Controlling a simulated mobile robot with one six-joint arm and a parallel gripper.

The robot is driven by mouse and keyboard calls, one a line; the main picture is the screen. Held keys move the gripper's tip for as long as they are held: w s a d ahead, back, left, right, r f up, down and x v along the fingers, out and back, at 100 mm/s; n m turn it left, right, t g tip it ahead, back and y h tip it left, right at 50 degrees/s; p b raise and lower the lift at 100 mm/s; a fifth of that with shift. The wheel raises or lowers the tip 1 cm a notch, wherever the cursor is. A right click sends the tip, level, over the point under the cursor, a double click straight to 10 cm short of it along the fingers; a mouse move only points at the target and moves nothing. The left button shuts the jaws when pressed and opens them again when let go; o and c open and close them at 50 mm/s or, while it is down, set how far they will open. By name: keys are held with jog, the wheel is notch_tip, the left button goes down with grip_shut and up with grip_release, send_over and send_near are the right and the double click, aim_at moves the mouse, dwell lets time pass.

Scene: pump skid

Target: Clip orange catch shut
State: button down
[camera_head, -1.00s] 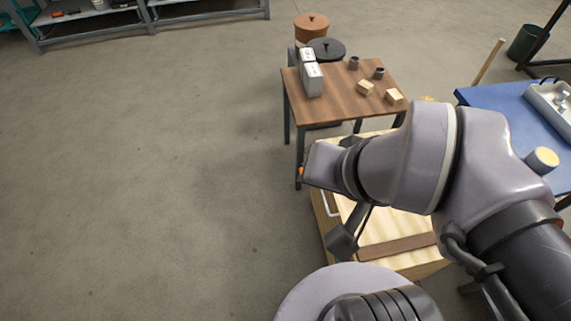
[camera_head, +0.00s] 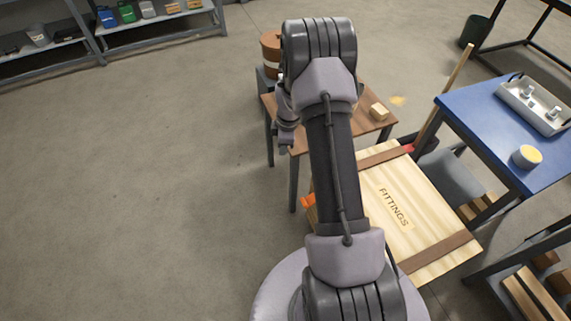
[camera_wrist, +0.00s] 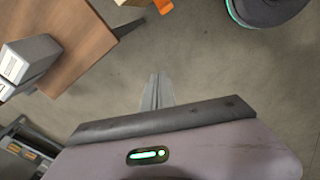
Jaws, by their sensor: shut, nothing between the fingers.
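The orange catch (camera_head: 308,201) sits at the left edge of a pale wooden crate (camera_head: 396,205) marked FITTINGS and juts outward from it. Part of that crate side is hidden behind my arm. The catch also shows at the top edge of the wrist view (camera_wrist: 163,5), cut off by the frame. My gripper (camera_wrist: 157,76) has its fingers together and empty over bare floor, apart from the catch. In the head view my gripper is mostly hidden beside my arm. I cannot tell whether the catch is latched.
A brown table (camera_head: 376,118) stands behind the crate, with grey containers (camera_wrist: 28,62) on it in the wrist view. A blue table (camera_head: 500,130) with a tray (camera_head: 535,103) is at the right. A red part (camera_head: 408,148) shows at the crate's far corner. Floor at the left is clear.

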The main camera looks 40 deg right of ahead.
jog(key=s+d+f+n, duration=0.2)
jog(key=s+f, duration=0.1)
jog(key=f, duration=0.5)
jog(key=s+d+f+n+g, duration=0.1)
jog(key=s+d+f+n, duration=0.1)
jog(key=f, duration=0.7)
jog(key=shift+s+p, duration=0.45)
jog(key=shift+s, duration=0.25)
jog(key=shift+a, duration=0.1)
jog(key=b, duration=0.4)
send_over(302, 202)
jog(key=a, duration=0.2)
notch_tip(302, 202, down, 11)
jog(key=d+f+b, duration=0.1)
jog(key=d+f, duration=0.1)
jog(key=shift+f+b, duration=0.3)
jog(key=shift+b, duration=0.1)
jog(key=shift+s+a, duration=0.1)
jog(key=shift+s, duration=0.1)
jog(key=shift+f, duration=0.1)
